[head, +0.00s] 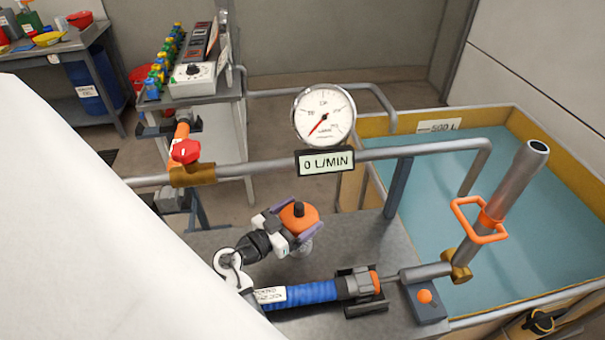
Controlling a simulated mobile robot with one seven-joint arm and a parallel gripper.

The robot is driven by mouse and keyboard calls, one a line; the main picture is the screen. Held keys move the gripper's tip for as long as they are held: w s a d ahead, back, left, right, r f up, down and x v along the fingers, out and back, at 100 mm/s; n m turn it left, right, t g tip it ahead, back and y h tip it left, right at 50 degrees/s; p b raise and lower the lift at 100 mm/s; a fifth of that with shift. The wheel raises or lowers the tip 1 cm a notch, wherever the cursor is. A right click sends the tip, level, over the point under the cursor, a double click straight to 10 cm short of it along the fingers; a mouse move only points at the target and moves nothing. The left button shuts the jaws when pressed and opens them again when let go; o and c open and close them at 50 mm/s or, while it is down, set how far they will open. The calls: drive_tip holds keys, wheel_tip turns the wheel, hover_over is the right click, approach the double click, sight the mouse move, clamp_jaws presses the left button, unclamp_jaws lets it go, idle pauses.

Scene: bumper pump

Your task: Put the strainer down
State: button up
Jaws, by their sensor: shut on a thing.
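My gripper (289,228) is in the middle of the head view, above the grey metal bench (345,240). Its purple-edged fingers are shut on the strainer (300,216), which has an orange body with a dark round knob on top. A pale, greyish part shows below the orange body, near the bench top. I cannot tell whether it touches the bench. The strainer looks about upright, and its lower side is partly hidden by the gripper.
A blue ribbed hose or cylinder (312,292) lies in front. A raised pipe with a gauge (323,116) reading 0 L/MIN runs behind. An orange-handled lever tube (512,190) and a water tank (425,215) are right. Bare bench lies right of the strainer.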

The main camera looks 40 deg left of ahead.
drive_tip(key=shift+s+r, duration=0.15)
drive_tip(key=shift+f+b, duration=0.3)
drive_tip(key=o, duration=1.1)
drive_tip(key=shift+r, duration=0.1)
drive_tip(key=shift+c, duration=0.2)
drive_tip(key=shift+r+p, duration=0.15)
drive_tip(key=shift+p, duration=0.2)
drive_tip(key=s+a+b, duration=0.2)
drive_tip(key=s+b, duration=0.2)
drive_tip(key=s, duration=0.8)
drive_tip(key=shift+w, duration=0.15)
